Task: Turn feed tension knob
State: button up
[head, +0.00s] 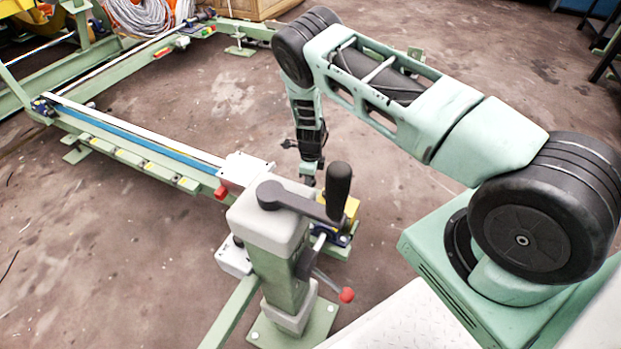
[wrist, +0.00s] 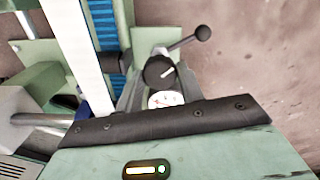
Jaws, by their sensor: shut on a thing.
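The black feed tension knob (wrist: 158,71), with a white pointer line on its face, shows in the middle of the wrist view. Just below it is a small white dial (wrist: 165,99), partly covered by the dark edge of my wrist. My gripper (wrist: 160,80) has a grey finger on each side of the knob and is shut on it. In the head view my gripper (head: 309,178) reaches down behind the machine's pale post head (head: 270,217). The post and its crank hide the knob and part of the fingers there.
A large black crank handle (head: 339,184) stands on the post close to my gripper. A lever with a dark ball (wrist: 204,33) lies just beyond the knob. A red-tipped lever (head: 346,295) sticks out lower down. A long blue-and-white rail (head: 130,135) runs left. Open floor lies behind.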

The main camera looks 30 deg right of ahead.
jog(key=shift+m, duration=1.2)
jog(key=o, duration=1)
notch_tip(320, 180, up, 18)
jog(key=p, duration=0.5)
jog(key=shift+f, duration=0.25)
